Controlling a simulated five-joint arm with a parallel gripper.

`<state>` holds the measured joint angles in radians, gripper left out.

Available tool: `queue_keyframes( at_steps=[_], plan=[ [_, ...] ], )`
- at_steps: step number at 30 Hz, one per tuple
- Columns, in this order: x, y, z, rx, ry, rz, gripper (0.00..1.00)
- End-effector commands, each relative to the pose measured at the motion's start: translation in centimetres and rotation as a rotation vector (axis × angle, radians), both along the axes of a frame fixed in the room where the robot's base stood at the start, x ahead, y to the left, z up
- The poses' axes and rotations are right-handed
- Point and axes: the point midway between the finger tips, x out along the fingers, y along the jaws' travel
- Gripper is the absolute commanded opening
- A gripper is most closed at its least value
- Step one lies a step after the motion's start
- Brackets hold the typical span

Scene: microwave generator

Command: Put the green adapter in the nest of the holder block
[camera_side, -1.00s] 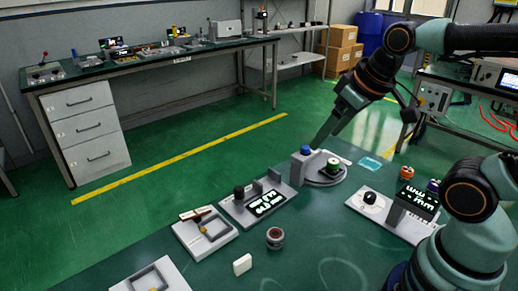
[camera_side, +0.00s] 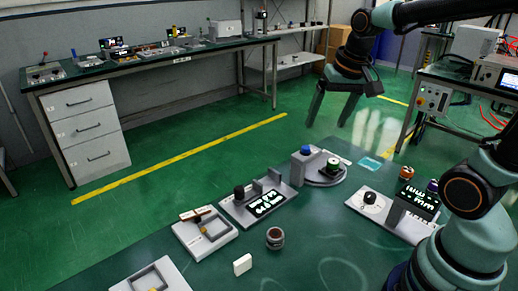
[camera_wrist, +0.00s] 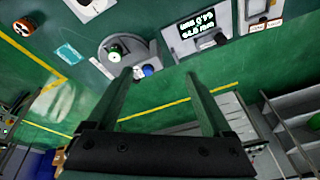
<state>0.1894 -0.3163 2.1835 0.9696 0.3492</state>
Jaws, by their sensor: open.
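A green adapter (camera_side: 333,163) with a pale top stands on the round grey plate (camera_side: 323,179) of a station with a blue button (camera_side: 306,150). The wrist view shows the adapter (camera_wrist: 115,54) left of my gripper's fingertips. My gripper (camera_side: 327,122) is open and empty, raised above and behind that station in the side view. In the wrist view its two fingers (camera_wrist: 158,73) stand wide apart, with the blue button (camera_wrist: 148,71) between the tips. Which block is the holder block is unclear; a grey block with a square recess (camera_side: 205,236) is one candidate.
A display station (camera_side: 258,203) is left of the adapter. A dial station (camera_side: 370,203) is right. A dark round part (camera_side: 275,238) and a white block (camera_side: 242,264) lie in front. Another framed block (camera_side: 150,280) is at the front left edge. Green tabletop between them is clear.

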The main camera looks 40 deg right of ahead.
Motion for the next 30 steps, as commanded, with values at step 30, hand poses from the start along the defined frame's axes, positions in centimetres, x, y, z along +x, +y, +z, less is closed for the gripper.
queue_keyframes(
  at_steps=[30],
  plan=[
    [4.7, -14.4, -13.3, 0.185, 0.26, -0.871, 0.84]
  ],
)
